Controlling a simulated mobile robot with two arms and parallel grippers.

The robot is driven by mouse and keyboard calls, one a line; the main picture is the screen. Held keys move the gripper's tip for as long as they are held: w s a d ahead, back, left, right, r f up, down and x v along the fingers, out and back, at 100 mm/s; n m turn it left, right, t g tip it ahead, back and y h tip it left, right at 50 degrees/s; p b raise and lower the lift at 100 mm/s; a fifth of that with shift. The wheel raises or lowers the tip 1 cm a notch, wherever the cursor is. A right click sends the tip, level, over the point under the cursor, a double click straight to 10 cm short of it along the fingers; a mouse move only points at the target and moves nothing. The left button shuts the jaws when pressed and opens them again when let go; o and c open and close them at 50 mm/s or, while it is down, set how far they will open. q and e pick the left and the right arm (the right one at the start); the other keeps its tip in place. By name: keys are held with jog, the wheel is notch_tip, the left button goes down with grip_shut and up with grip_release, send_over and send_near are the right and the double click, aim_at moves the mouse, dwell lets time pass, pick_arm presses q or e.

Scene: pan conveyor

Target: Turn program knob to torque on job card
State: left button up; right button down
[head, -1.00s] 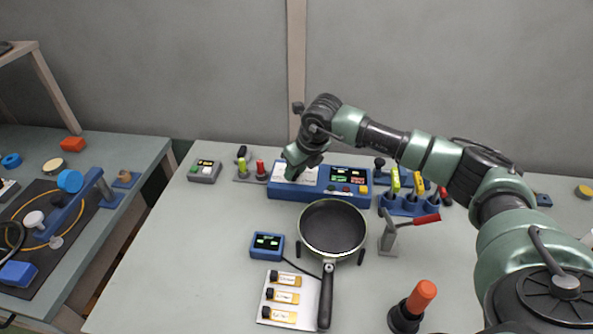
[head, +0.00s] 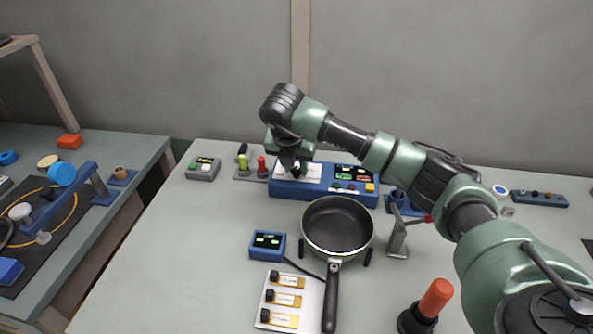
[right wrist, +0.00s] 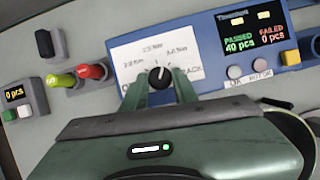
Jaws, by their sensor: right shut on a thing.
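The program knob (right wrist: 159,76) is small and black with a white pointer line. It sits on the white dial plate (right wrist: 130,52) of the blue control box (head: 283,187). The plate carries printed torque values, partly hidden by my gripper. My right gripper (right wrist: 160,88) is shut on the knob from the front, one finger on each side. In the head view the right gripper (head: 295,166) covers the knob. No job card can be made out with certainty. My left gripper does not show.
A display (right wrist: 252,28) on the box reads passed 40, failed 0. A green lever (head: 243,162) and a red lever (head: 261,165) stand left of the box.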

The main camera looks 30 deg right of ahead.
jog(key=shift+w+m+g+h+b, duration=0.1)
jog(key=shift+m+g+h+b, duration=0.35)
jog(key=shift+m, duration=1.05)
jog(key=c, duration=1.1)
grip_release()
jog(key=shift+a, duration=0.1)
jog(key=v, duration=0.8)
